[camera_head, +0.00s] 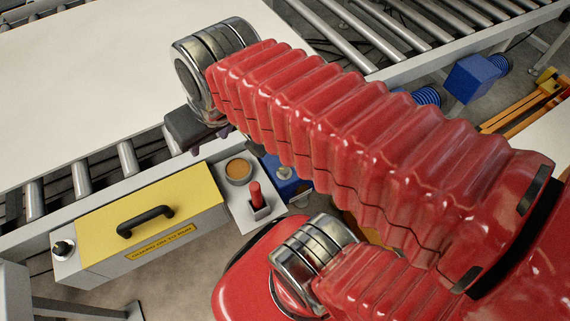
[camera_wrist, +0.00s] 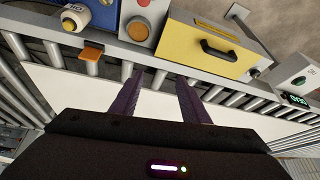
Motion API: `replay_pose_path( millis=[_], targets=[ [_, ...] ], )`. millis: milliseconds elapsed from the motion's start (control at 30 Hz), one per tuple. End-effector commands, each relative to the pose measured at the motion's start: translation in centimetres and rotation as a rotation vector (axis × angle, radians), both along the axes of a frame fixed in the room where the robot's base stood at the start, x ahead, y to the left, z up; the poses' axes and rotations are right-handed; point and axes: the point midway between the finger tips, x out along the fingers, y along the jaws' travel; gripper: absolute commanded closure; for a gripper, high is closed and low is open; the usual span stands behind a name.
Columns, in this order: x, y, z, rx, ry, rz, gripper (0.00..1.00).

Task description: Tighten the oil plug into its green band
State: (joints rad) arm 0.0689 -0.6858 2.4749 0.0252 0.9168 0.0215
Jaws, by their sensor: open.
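My gripper (camera_head: 208,142) reaches over the roller conveyor beside the yellow-lidded box. In the wrist view its two purple fingers (camera_wrist: 159,80) are apart with nothing between them. I cannot identify the oil plug or a green band for certain. A white and yellow round fitting (camera_wrist: 75,17) shows on the blue unit (camera_wrist: 101,12) in the wrist view. In the head view the blue unit (camera_head: 290,187) is partly hidden by my arm.
The yellow-lidded box (camera_head: 150,222) has a black handle (camera_head: 145,222). Beside it are an orange disc (camera_head: 238,170) and a red lever (camera_head: 257,196). A large white panel (camera_head: 90,90) covers much of the conveyor rollers (camera_head: 128,158). A blue motor (camera_head: 470,78) stands at upper right.

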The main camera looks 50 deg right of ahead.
Motion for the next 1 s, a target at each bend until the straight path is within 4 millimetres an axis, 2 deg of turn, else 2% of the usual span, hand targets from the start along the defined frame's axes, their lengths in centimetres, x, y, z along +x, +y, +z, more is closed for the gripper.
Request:
replay_pose_path(
  millis=[300, 533, 767, 1000],
  targets=[
    [1.6, -5.7, -3.1, 0.13, 0.175, -0.343, 0.58],
    [1.9, -10.1, -5.7, 0.24, 0.295, -0.606, 0.58],
    [1.4, -14.7, -8.7, 0.365, 0.409, -0.87, 0.58],
    [-0.1, -19.4, -12.2, 0.505, 0.521, -1.143, 0.58]
  ],
)
